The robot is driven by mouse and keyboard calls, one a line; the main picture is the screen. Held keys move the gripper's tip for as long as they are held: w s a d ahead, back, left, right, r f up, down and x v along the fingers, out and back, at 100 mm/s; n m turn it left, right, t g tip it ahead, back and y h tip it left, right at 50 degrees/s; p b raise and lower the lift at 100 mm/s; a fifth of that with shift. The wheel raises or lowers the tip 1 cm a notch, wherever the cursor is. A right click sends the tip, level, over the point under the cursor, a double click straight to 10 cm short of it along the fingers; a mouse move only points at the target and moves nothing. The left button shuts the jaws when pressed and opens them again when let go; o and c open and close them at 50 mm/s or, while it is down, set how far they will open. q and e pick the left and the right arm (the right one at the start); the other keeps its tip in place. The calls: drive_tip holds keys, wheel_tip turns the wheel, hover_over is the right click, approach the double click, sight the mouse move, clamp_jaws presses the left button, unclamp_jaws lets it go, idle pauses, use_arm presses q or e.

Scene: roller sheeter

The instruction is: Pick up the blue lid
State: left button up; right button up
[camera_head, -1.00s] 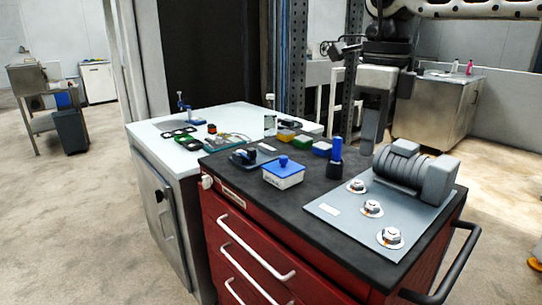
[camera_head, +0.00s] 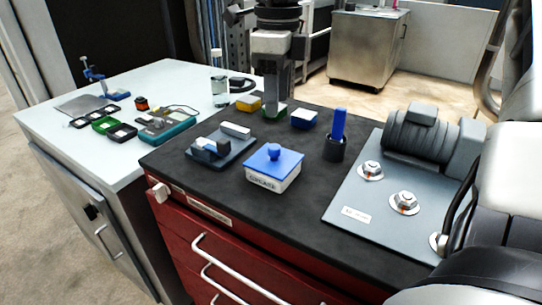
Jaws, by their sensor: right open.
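The blue lid (camera_head: 274,160) is a flat square with a round blue knob. It sits on a small white box (camera_head: 272,181) with dark lettering, on the black top of the red cabinet. My right gripper (camera_head: 277,95) is open and points down near the far edge of the black top. It is beyond the lid and apart from it, with nothing seen between its fingers. It partly hides a green box (camera_head: 272,112). My left gripper is not in view.
A dark holder (camera_head: 221,149) lies left of the lid. A blue-handled tool stands in a black cup (camera_head: 335,149) to the right.

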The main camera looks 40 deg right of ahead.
sight(274, 146)
drive_tip(key=f, duration=1)
drive_tip(key=shift+w+a+p, duration=0.1)
drive_tip(key=shift+w+p, duration=0.1)
drive_tip(key=shift+p, duration=0.2)
clamp_jaws()
